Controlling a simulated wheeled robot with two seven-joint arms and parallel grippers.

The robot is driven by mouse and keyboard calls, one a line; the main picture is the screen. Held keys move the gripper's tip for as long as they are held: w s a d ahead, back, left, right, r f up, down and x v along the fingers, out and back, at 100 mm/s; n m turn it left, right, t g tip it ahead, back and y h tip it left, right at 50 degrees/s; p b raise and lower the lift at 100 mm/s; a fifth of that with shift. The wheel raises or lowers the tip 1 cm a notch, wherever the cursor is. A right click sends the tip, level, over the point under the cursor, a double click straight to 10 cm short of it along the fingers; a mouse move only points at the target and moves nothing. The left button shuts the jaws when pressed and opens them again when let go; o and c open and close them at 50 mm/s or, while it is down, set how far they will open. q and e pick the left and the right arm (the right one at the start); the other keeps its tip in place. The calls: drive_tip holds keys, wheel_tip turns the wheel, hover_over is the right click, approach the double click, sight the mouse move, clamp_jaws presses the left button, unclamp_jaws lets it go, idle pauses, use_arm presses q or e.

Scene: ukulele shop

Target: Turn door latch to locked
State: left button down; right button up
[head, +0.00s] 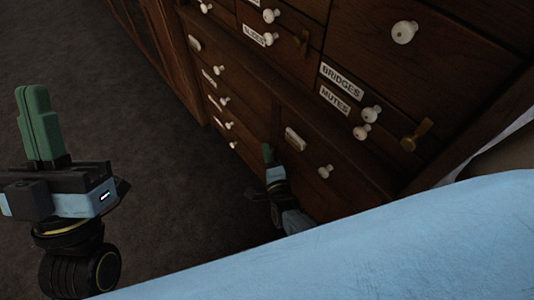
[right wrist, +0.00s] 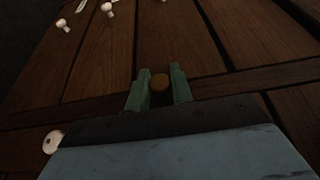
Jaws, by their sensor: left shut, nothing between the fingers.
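Two brass latches show on the dark wooden cabinet in the head view: one at the right (head: 416,135), its handle slanting up to the right, and a darker one at the top (head: 302,42). My right gripper (head: 268,153) is low in front of the cabinet, small and partly hidden. In the right wrist view its green fingers (right wrist: 160,90) are apart, with a round brownish-brass piece (right wrist: 160,82) seen in the gap. I cannot tell whether they touch it or which latch it belongs to. My left gripper (head: 38,122) is shut and empty, away from the cabinet at the left.
The cabinet front has several white knobs (head: 404,32) and drawer labels, including BRIDGES (head: 341,82) and MUTES (head: 335,100). A white knob (right wrist: 53,142) also shows left of my right gripper in the wrist view. Dark carpet (head: 150,190) lies open at the left. My light-blue arm covers the lower right.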

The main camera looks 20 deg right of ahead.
clamp_jaws()
